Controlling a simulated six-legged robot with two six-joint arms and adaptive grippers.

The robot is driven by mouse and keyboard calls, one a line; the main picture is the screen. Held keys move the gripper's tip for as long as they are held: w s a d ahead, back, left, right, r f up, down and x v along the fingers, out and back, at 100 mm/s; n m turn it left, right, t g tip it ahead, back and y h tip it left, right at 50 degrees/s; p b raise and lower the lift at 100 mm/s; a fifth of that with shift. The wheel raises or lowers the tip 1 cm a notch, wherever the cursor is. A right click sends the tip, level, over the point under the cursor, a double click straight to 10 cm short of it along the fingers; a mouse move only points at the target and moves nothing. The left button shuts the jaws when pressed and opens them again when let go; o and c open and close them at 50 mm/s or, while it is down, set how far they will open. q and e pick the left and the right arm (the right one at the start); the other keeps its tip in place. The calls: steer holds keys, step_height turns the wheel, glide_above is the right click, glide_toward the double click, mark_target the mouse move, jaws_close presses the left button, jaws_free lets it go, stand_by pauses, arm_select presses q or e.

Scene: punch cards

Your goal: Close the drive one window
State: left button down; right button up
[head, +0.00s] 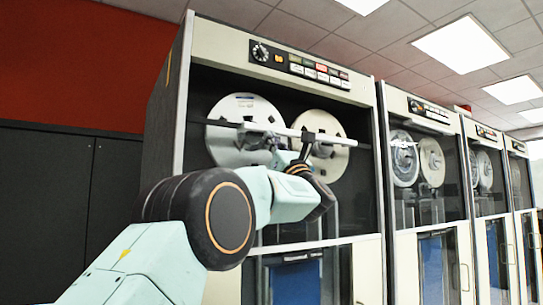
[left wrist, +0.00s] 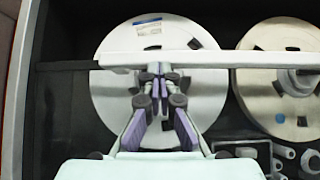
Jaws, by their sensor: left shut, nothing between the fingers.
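Drive one is the nearest cabinet, and its window (head: 325,137) shows as a pale horizontal rail crossing in front of two tape reels. The rail sits partway up the opening, and I cannot make out the glass clearly. In the left wrist view the rail (left wrist: 230,59) runs level across the left reel (left wrist: 110,99) and the right reel (left wrist: 262,95). My left gripper (left wrist: 157,74) is shut and empty, its tips at the rail's lower edge in front of the left reel. I cannot tell whether they touch the rail. My right gripper is out of view.
A control panel (head: 300,66) with a knob and buttons is above the opening. More tape drives (head: 425,165) stand in a row to the right. Dark cupboards (head: 60,200) stand at the left below a red wall (head: 80,60). My left arm hides part of the cabinet.

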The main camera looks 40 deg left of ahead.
arm_select(q)
step_height(320, 180, up, 15)
steer(key=p, duration=0.9)
steer(key=shift+r, duration=0.15)
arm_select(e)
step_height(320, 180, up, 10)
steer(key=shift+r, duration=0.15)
arm_select(q)
steer(key=shift+s+r, duration=0.1)
steer(key=shift+s, duration=0.05)
steer(key=s+d+f+b, duration=0.1)
steer(key=d+f+b, duration=0.2)
steer(key=f, duration=0.3)
steer(key=s+d+f+b, duration=0.1)
steer(key=d+f+b, duration=0.2)
steer(key=f+b, duration=0.2)
steer(key=shift+d+f, duration=0.3)
steer(key=shift+f, duration=0.3)
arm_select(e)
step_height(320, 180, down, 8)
arm_select(q)
steer(key=shift+s, duration=0.1)
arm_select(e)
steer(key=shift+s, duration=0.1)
